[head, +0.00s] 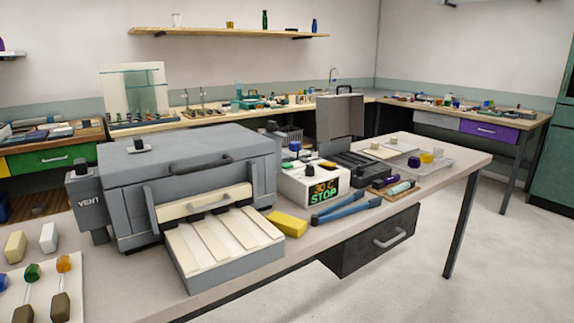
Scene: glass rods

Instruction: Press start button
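A white control box (295,188) stands on the near table, right of the large grey furnace-like machine. Its dark front display (324,191) shows "30 C" in orange and "STOP" in green. Small coloured parts, including blue, green and orange ones, show on or just behind the top of the box. They are too small for me to tell which is the start button, and I read no label on them. My gripper is not in view.
The grey machine (190,180) has a slatted cream tray (225,245) in front. A yellow block (287,223) and blue-handled tongs (345,210) lie before the control box. An open dark case (340,125) stands behind it. The floor at right is clear.

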